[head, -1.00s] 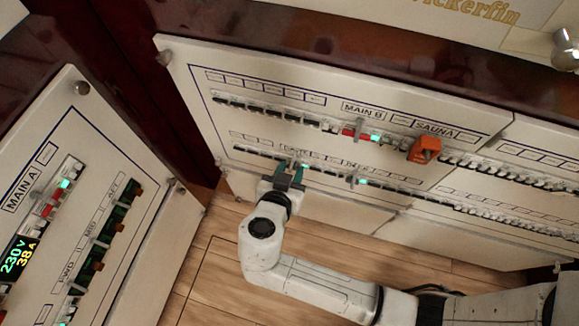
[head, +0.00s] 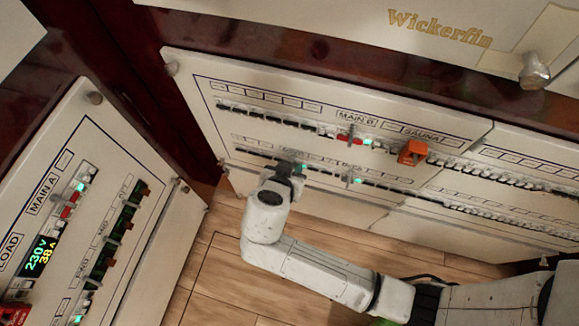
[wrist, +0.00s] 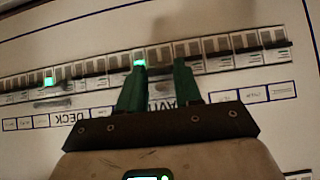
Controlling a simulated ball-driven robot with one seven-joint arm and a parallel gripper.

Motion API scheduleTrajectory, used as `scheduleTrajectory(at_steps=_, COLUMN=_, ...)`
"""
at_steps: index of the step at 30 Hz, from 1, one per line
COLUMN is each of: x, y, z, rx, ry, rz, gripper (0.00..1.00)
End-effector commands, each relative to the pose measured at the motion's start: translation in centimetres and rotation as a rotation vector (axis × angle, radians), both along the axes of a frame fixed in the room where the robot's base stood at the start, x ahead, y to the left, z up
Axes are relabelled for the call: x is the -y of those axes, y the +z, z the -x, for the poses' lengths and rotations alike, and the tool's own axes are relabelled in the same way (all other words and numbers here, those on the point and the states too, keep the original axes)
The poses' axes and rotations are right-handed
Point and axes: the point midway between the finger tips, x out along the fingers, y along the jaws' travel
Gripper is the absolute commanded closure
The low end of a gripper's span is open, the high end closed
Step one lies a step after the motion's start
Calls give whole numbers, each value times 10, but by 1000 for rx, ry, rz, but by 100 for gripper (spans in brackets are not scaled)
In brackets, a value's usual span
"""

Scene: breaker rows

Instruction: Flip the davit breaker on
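The davit label (wrist: 160,101) shows upside down and partly hidden between my fingers in the wrist view. Above it is a row of breakers, with a dark-toggled breaker (wrist: 160,56) between my fingertips. A green light (wrist: 139,63) glows at the left fingertip. My gripper (wrist: 161,70) has its two green fingers apart, close to the row; whether a fingertip touches a toggle I cannot tell. In the head view my gripper (head: 286,166) is at the lower breaker row of the middle panel (head: 235,95), and its fingertips are mostly hidden.
The deck label (wrist: 70,118) and another lit breaker (wrist: 48,79) lie to the left. An orange block (head: 412,152) sticks out of the upper row. The MAIN A panel (head: 150,180) stands at the left. Wooden floor (head: 215,285) is clear below.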

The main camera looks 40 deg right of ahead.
Motion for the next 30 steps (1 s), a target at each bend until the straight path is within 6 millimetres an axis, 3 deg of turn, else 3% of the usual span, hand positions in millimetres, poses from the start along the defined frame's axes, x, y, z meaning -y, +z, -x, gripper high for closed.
scheduleTrajectory(at_steps=8, x=0, y=0, z=-1, rx=2, ry=-1, rz=0, gripper=40)
scheduleTrajectory(at_steps=18, x=-4, y=5, z=2, rx=3, ry=1, rz=0, gripper=40)
scheduleTrajectory(at_steps=30, x=-46, y=54, z=32, rx=3, ry=2, rz=-1, gripper=40)
